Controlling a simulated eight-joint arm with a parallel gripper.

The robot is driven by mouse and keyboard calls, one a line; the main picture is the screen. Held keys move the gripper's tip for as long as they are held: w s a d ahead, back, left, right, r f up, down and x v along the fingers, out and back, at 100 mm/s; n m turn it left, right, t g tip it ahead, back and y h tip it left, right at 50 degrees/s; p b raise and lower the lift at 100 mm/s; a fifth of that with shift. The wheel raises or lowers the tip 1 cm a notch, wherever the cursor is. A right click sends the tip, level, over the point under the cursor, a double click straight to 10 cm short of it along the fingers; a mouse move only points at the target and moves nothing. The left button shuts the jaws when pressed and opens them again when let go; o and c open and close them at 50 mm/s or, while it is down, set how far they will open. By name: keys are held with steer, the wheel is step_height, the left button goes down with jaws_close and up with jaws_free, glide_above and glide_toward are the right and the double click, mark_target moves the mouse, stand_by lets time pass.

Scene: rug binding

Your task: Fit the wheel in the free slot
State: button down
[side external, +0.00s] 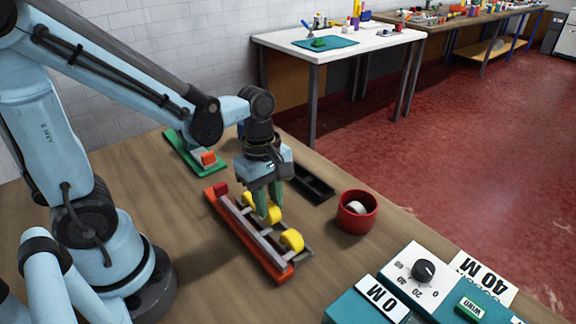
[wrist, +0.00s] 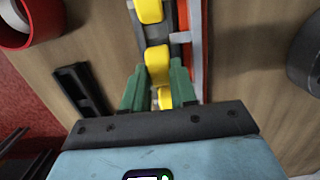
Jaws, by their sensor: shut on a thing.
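A long orange-red holder (side external: 240,236) with grey rails lies on the wooden bench. Three yellow wheels stand along it: a near one (side external: 291,240), a middle one (side external: 272,215) and a far one (side external: 248,198). My gripper (side external: 270,210) points down over the holder, its green fingers shut on the middle wheel. In the wrist view the fingers flank this middle wheel (wrist: 157,60). The near wheel (wrist: 148,10) is at the top edge, and the far wheel (wrist: 165,98) is partly hidden by my gripper. I cannot tell whether the held wheel is fully seated.
A red cup (side external: 357,220) with a pale ring-like thing inside stands right of the holder. A black tray (side external: 312,183) lies behind it, and a green holder with an orange block (side external: 208,157) sits at the back left. Teal control boxes (side external: 366,302) stand at front right.

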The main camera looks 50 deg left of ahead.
steer(key=shift+f, duration=1.05)
steer(key=c, duration=0.8)
jaws_free()
steer(key=shift+a+r, duration=0.2)
steer(key=shift+r, duration=1.8)
steer(key=shift+a+r, duration=0.25)
steer(key=shift+r, duration=1.8)
steer(key=shift+a+r, duration=0.2)
steer(key=shift+r, duration=1.8)
steer(key=m+t, duration=0.2)
steer(key=m, duration=0.4)
steer(key=a+f+m+t, duration=0.1)
steer(key=m+t, duration=0.1)
steer(key=m, duration=0.4)
steer(key=w+m+t+y, duration=0.1)
steer(key=m+t, duration=0.2)
steer(key=m, duration=0.3)
steer(key=shift+a+f, duration=0.2)
steer(key=shift+f, duration=0.05)
